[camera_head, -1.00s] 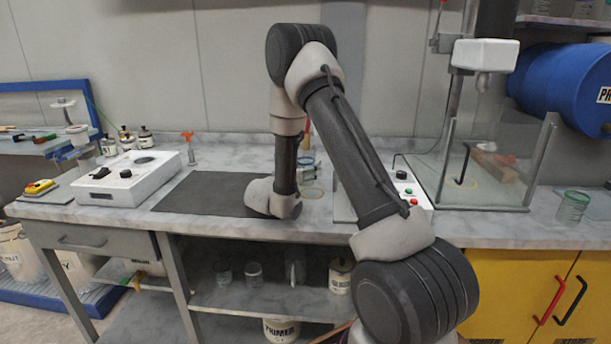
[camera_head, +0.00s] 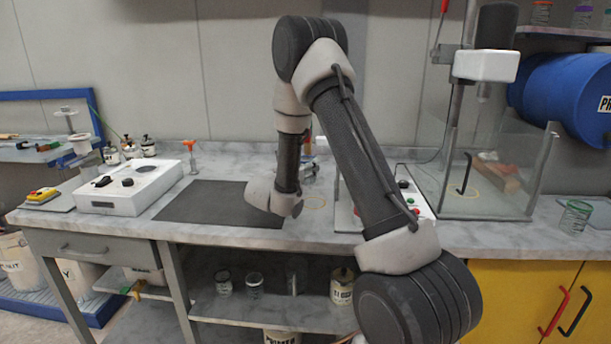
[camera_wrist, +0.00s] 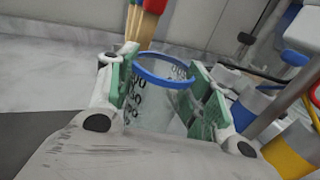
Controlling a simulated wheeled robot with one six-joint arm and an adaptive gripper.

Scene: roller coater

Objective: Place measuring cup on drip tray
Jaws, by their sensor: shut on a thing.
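My gripper (camera_wrist: 158,88) is shut on the measuring cup (camera_wrist: 158,103), a clear cup with a blue rim and dark markings. The cup sits between the green-padded fingers with its rim up. Whether its base touches the bench is hidden. In the head view my wrist hangs over the right end of a dark flat mat (camera_head: 205,204), and the fingers and cup are hidden behind it. I cannot tell which surface is the drip tray.
A white control box (camera_head: 130,187) stands left of the mat. A glass enclosure (camera_head: 490,180) stands to the right, with a green-rimmed beaker (camera_head: 575,217) beyond it. In the wrist view, a red-and-yellow object (camera_wrist: 147,20) stands behind the cup.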

